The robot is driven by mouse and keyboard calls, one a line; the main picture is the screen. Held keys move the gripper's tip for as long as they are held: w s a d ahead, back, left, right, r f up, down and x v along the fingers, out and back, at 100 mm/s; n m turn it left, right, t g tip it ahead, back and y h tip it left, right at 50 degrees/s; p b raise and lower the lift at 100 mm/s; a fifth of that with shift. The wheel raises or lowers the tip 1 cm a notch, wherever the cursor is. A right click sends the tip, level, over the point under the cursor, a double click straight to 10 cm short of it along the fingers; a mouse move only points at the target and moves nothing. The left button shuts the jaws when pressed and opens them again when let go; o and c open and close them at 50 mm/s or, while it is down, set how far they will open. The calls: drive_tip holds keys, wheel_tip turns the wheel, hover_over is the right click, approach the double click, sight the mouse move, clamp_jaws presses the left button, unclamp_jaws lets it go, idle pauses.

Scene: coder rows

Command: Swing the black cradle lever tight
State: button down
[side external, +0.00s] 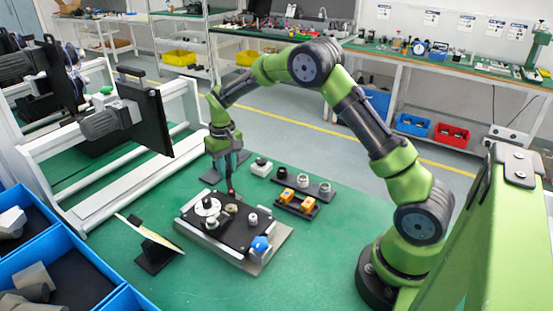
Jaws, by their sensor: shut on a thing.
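A black fixture plate (228,236) lies on a grey base on the green table. It carries a white round dial-like part (207,206), small metal fittings and a blue knob (260,244) at its front right corner. My gripper (231,188) points down over the plate's back edge, its fingers close together. It is shut on a small dark upright piece (232,195) with a reddish spot, which looks like the black cradle lever. The lever's exact angle and its lower end are too small to make out.
Behind and right of the plate are a black rack with grey round parts (303,183), a holder with orange blocks (302,196) and a small white box (261,166). A tilted panel on a black stand (154,251) is left. Blue bins (60,244) fill the lower left.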

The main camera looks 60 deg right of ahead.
drive_tip(key=m, duration=0.1)
drive_tip(key=s+d+m, duration=0.1)
drive_tip(key=s+m, duration=0.1)
drive_tip(key=m, duration=0.1)
drive_tip(key=shift+d, duration=0.25)
drive_tip(key=s+m, duration=0.1)
drive_tip(key=m, duration=0.1)
drive_tip(key=s+m, duration=0.1)
drive_tip(key=shift+d+m, duration=0.4)
drive_tip(key=s+m, duration=0.2)
drive_tip(key=m, duration=0.1)
drive_tip(key=shift+s, duration=0.1)
drive_tip(key=shift+s+a+m, duration=0.25)
drive_tip(key=shift+s+m, duration=0.4)
drive_tip(key=shift+m, duration=0.6)
drive_tip(key=shift+s+a+m, duration=0.2)
drive_tip(key=shift+s+m, duration=0.45)
drive_tip(key=shift+m, duration=0.6)
drive_tip(key=c, duration=0.9)
unclamp_jaws()
drive_tip(key=shift+c, duration=0.2)
wheel_tip(320, 180, up, 17)
